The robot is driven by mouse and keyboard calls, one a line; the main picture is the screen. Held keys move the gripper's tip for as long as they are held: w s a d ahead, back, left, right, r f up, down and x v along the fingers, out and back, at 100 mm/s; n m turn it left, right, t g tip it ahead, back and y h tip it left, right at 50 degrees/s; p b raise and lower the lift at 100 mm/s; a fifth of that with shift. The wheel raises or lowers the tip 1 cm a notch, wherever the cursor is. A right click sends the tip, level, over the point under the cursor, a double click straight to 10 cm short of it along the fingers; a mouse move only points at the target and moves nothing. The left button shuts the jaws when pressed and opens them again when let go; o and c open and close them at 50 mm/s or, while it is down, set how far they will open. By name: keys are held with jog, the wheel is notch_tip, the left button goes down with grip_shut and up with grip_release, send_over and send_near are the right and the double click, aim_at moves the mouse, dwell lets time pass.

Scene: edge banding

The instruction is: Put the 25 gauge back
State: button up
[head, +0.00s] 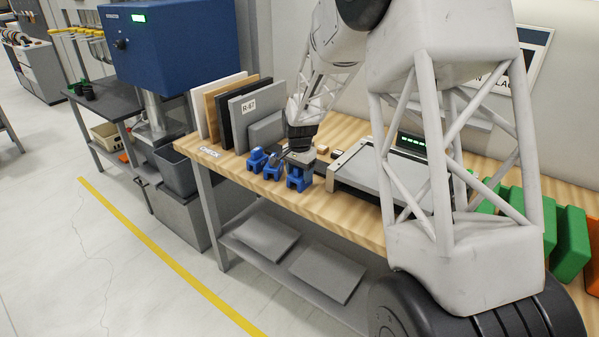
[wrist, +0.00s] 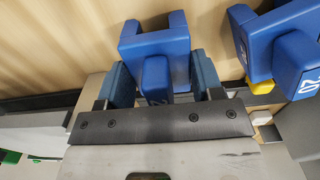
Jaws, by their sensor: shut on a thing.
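My gripper (wrist: 160,85) is shut on a blue gauge block (wrist: 155,72), with one finger on each side of it. The start of a marking shows on the block, but I cannot read it fully. A blue U-shaped holder (wrist: 153,42) lies right at the held block in the wrist view; I cannot tell whether the block is seated in it or just above it. In the head view my gripper (head: 300,150) is over the nearest blue holder (head: 298,180) at the bench's front edge.
Two more blue holders with blocks stand to the left (head: 257,159) (head: 273,169); a neighbouring blue holder (wrist: 245,30) with a numbered block (wrist: 298,62) is close in the wrist view. Upright panels (head: 250,110) stand behind. A grey machine (head: 365,172) is on the right.

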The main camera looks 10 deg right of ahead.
jog(key=o, duration=1.1)
jog(key=shift+c, duration=0.2)
jog(key=shift+r, duration=0.1)
notch_tip(320, 180, up, 12)
jog(key=shift+r, duration=0.1)
dwell(0.3)
